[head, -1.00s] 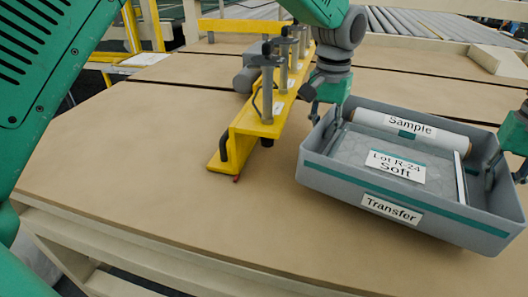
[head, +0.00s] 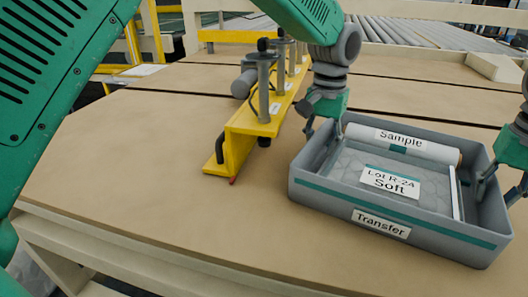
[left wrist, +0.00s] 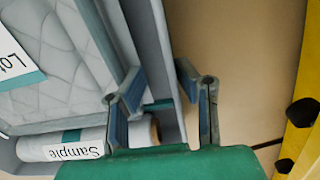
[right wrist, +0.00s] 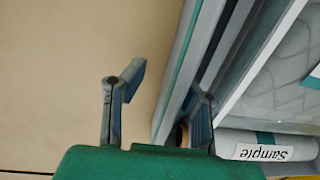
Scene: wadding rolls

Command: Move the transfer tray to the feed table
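The grey transfer tray (head: 330,200), with a teal stripe and a "Transfer" label, rests on the tan tabletop at the right of the head view. It holds a quilted pad labelled "Lot R-24 Soft" (head: 390,183) and a white "Sample" roll (head: 440,153). My left gripper (head: 322,133) is at the tray's left wall, and my right gripper (head: 502,185) is at its right wall. The left wrist view shows the left fingers (left wrist: 162,95) apart, one on each side of the wall. The right wrist view shows the right fingers (right wrist: 162,98) likewise straddling the wall with a gap.
A yellow fixture (head: 240,135) with grey posts stands just left of the tray. Tan tabletop (head: 120,150) is clear on the left. A roller conveyor (head: 430,38) and a pale block (head: 494,67) lie behind. The table's front edge runs below the tray.

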